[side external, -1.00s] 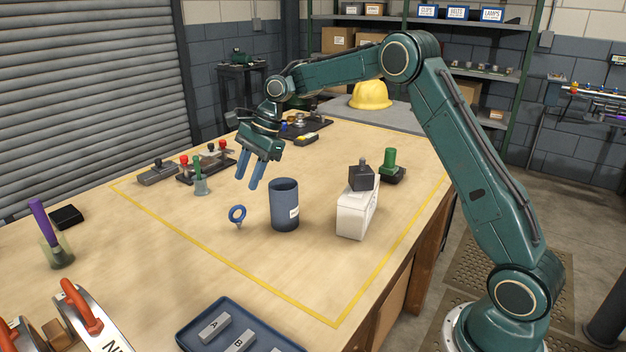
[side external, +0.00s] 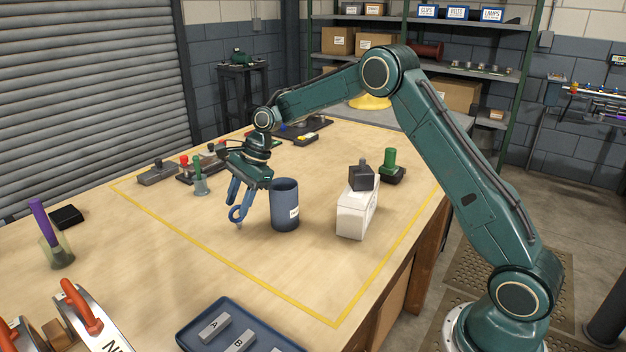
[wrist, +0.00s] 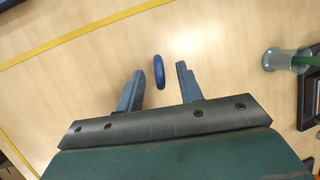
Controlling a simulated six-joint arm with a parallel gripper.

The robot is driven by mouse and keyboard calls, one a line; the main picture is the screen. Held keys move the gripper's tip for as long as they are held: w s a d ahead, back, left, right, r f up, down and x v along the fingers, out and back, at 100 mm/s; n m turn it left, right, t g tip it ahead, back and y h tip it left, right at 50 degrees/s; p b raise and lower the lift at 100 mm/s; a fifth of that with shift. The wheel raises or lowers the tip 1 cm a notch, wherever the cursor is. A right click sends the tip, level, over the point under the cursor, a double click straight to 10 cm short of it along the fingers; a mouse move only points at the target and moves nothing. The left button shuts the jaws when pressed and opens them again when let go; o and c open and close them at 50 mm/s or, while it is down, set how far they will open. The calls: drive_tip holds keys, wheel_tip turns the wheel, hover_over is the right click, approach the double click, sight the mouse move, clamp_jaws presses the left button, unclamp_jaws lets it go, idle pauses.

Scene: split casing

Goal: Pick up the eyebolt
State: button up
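The eyebolt (side external: 233,215) has a blue ring and a grey shank. It stands upright on the wooden table, left of the dark blue cup (side external: 285,207). My gripper (side external: 240,208) is open and points down over it, with its blue fingers around the height of the ring. In the wrist view the eyebolt's ring (wrist: 159,71) shows edge-on, between the lines of the two fingers and near their tips (wrist: 160,79). Gaps show on both sides, so the fingers do not appear to touch it. In the side view the fingers partly overlap the ring.
The cup stands close to the gripper's right. A white box (side external: 352,217) with a dark block on it stands further right. A small translucent holder (side external: 200,186) stands behind left. A blue tray (side external: 233,335) lies in front. The table left of the eyebolt is clear.

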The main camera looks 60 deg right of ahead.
drive_tip(key=shift+a+f, duration=0.15)
drive_tip(key=shift+f, duration=0.2)
clamp_jaws()
drive_tip(key=shift+r, duration=0.1)
idle(0.3)
wheel_tip(320, 180, up, 10)
idle(0.7)
idle(0.4)
